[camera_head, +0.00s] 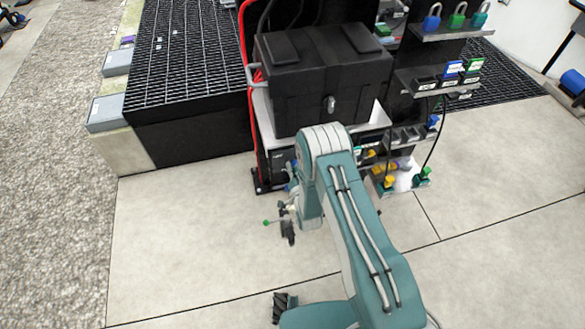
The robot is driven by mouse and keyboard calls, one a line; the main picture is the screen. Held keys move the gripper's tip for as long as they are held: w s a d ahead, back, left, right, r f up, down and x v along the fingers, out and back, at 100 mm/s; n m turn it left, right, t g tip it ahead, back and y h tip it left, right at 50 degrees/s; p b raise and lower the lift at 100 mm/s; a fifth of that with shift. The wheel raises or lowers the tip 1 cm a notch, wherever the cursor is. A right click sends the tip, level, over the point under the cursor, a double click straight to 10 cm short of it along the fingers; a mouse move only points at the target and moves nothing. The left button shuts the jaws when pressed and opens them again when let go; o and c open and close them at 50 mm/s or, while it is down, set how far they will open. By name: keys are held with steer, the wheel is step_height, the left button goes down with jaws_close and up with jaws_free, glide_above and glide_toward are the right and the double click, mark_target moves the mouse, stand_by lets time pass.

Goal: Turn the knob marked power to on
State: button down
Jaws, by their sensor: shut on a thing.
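My gripper (284,212) is small and dark in this view, low in front of the black cabinet's stand and left of my arm. It appears shut on a small green-tipped thing (266,222) that sticks out to its left. The fingertips are too small to show exactly how it is held. The knob marked power cannot be made out. My arm covers part of the stand's front, and no marking there is readable.
A black box (325,75) with a grey latch sits on the stand. Shelves with padlocks (432,18) and small labelled blocks (453,68) are at right. Yellow and green plugs (389,182) lie low right. A black grated platform (190,60) is at left. Floor in front is clear.

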steer(key=shift+w+m, duration=0.15)
steer(key=shift+m, duration=0.45)
steer(key=c, duration=0.6)
jaws_free()
steer(key=shift+w, duration=0.1)
steer(key=shift+s, duration=0.2)
steer(key=v, duration=1.1)
steer(key=shift+s+d, duration=0.1)
steer(key=shift+s, duration=0.25)
steer(key=shift+w, duration=0.1)
